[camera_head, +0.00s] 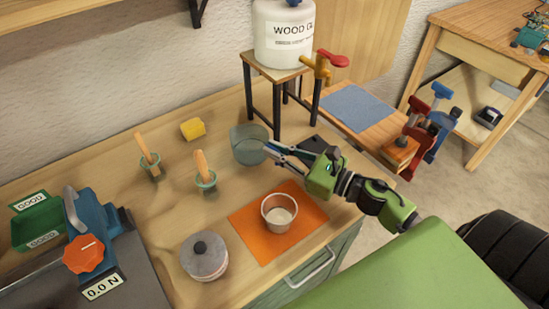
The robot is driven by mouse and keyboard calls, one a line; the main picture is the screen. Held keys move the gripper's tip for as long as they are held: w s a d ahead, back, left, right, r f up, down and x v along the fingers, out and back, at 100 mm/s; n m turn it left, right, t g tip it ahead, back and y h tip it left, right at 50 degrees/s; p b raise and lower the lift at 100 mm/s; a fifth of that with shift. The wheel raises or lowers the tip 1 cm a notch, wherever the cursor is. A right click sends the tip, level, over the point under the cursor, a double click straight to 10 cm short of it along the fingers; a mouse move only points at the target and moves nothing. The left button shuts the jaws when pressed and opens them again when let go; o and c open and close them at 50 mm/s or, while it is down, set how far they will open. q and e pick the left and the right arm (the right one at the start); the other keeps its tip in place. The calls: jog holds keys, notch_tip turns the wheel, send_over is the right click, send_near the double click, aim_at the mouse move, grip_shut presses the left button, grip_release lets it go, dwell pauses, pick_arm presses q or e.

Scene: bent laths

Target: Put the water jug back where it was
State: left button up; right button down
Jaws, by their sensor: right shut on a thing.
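The water jug (247,143) is a grey-green, see-through vessel. It stands upright, just in front of the small stool under the wood glue container. My right gripper (268,150) reaches in from the right and is shut on the jug's right side. Whether the jug's base touches the bench or is slightly above it I cannot tell. My left gripper is not in view.
An orange mat (262,245) with a clear cup (279,212) lies in front of the jug. A lidded grey pot (204,258), two small green pots with wooden handles (205,180) and a yellow sponge (193,129) stand left. The glue container (284,35) stands on the stool (262,75) behind.

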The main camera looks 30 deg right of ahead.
jog(key=shift+w+f, duration=0.4)
jog(key=shift+f, duration=0.05)
notch_tip(320, 180, down, 3)
jog(key=shift+r+p, duration=0.1)
jog(key=shift+p, duration=0.2)
jog(key=shift+f, duration=0.25)
jog(key=c, duration=2.1)
grip_release()
jog(key=shift+c, duration=0.2)
